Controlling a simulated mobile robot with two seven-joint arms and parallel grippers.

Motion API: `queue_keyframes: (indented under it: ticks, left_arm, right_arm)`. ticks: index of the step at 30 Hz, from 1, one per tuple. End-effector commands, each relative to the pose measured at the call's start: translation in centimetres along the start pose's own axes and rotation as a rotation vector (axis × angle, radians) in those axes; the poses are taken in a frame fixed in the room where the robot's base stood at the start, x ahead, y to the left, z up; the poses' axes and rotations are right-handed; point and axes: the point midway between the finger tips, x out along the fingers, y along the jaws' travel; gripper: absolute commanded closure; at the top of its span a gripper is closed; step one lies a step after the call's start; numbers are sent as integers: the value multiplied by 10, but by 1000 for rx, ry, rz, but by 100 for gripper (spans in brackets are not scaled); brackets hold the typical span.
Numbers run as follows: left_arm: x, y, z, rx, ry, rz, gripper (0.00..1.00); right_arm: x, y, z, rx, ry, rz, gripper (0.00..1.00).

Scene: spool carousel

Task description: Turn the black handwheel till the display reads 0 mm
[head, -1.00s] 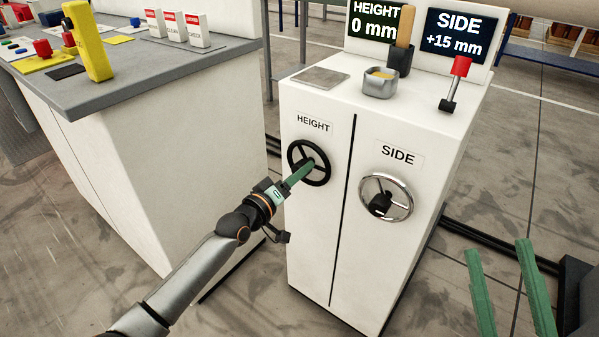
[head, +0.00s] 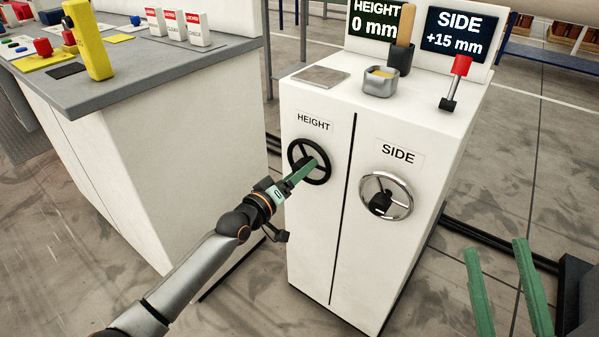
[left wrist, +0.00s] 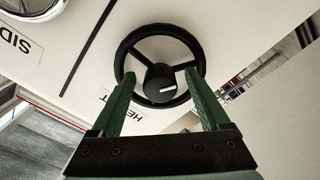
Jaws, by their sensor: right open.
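The black handwheel (head: 294,150) is on the front of the white cabinet (head: 312,240), under the HEIGHT label. The HEIGHT display (head: 376,20) reads 0 mm. My left gripper (head: 313,163) is at the black wheel, its green fingers covering part of it. In the left wrist view, the fingers stand apart, one on each side of the hub (left wrist: 160,84), in front of the wheel; contact with the rim cannot be told. My right gripper (head: 496,246) is open and empty at the lower right, away from the cabinet.
A chrome handwheel (head: 408,197) under the SIDE label is to the right; the SIDE display (head: 459,35) reads +15 mm. A red-knobbed lever (head: 460,67), a metal cup (head: 379,85) and a dark holder (head: 400,62) stand on the cabinet top. A grey-topped bench (head: 170,75) is at the left.

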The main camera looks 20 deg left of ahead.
Motion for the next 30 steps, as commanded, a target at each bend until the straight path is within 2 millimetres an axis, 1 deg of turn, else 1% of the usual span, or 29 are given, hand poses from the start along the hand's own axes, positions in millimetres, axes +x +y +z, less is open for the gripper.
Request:
queue_keyframes:
  ticks: [6, 10, 11, 12, 17, 18, 24, 27, 30]
  left_arm:
    - [-1, 0, 0, 0, 1, 0, 21]
    - [-7, 0, -1, 0, 1, -1, 21]
    - [-10, 0, -1, 0, 0, -1, 21]
    - [-14, 0, -1, 0, 0, -2, 21]
    - [-38, 1, -1, 1, -1, -2, 21]
    - [-44, 1, -1, 1, -1, -2, 21]
    - [-79, 1, -1, 1, -2, -2, 21]
    - [-96, 0, 0, 0, -3, -3, 21]
    - [-109, 0, 0, 0, -1, -2, 21]
  right_arm:
    - [0, 0, 0, 0, 1, 0, 50]
    - [2, 1, 3, 6, -23, 2, 50]
    - [1, 1, 10, 11, -50, 1, 50]
    - [-2, 0, 23, 22, -96, 3, 50]
    - [-11, -4, 58, 67, -250, 11, 50]
    - [-15, -5, 67, 80, -292, 13, 50]
    - [-37, -14, 110, 139, -489, 17, 50]
    - [-49, -19, 127, 164, -574, 17, 50]
    - [-59, -24, 139, 184, -637, 17, 50]
